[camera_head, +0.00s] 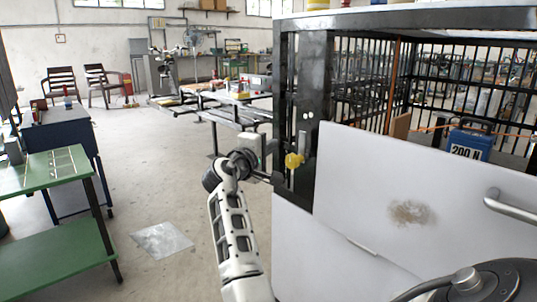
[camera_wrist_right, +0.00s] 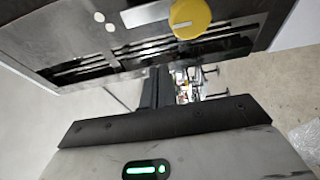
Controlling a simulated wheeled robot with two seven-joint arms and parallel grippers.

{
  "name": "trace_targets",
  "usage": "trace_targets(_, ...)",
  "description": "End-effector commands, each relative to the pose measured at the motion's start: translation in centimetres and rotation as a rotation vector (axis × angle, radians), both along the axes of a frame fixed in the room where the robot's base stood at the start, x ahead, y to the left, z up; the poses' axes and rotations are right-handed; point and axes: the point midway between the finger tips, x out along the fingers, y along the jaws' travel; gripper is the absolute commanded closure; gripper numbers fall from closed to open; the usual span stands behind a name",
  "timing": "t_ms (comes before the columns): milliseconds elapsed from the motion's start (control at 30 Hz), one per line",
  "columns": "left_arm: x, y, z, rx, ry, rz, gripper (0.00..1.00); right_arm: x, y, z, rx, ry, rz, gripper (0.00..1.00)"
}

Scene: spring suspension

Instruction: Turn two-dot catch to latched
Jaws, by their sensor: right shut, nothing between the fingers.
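The two-dot catch has a yellow knob (camera_head: 293,160) on the dark post of the cage, beside a small grey plate (camera_head: 303,142). Two white dots (camera_head: 307,115) mark the post above it. In the right wrist view the yellow knob (camera_wrist_right: 189,18) shows a short pale line on its face, with a light grey bar (camera_wrist_right: 146,14) reaching left from it towards the two dots (camera_wrist_right: 105,22). My right gripper (camera_head: 269,178) is shut and empty, just left of the knob and apart from it. Its fingers (camera_wrist_right: 157,88) point towards the post. My left gripper is out of view.
A white panel (camera_head: 345,190) closes the cage's lower front, with a grey handle (camera_head: 510,207) at right. A blue 200 N weight (camera_head: 470,140) sits inside the cage. A green table (camera_head: 50,170) stands at left. The floor between is mostly clear.

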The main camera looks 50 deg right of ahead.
Motion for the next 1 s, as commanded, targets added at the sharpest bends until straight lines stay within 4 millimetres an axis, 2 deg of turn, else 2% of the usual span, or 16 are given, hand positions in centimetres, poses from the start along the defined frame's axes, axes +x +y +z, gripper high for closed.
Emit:
trace_targets(100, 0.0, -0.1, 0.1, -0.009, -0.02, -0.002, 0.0, 0.6, -2.4, -0.1, -0.001, -0.001, -0.001, 1.0)
trace_targets(333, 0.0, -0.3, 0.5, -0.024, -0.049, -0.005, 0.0, 1.5, -6.1, -0.1, 0.001, -0.003, 0.0, 1.0)
trace_targets(700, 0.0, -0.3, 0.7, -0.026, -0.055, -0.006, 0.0, -2.0, -5.6, -0.1, 0.001, -0.004, 0.004, 1.0)
trace_targets(1000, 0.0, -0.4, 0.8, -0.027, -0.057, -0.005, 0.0, -2.5, -5.5, -0.1, 0.0, -0.002, 0.003, 1.0)
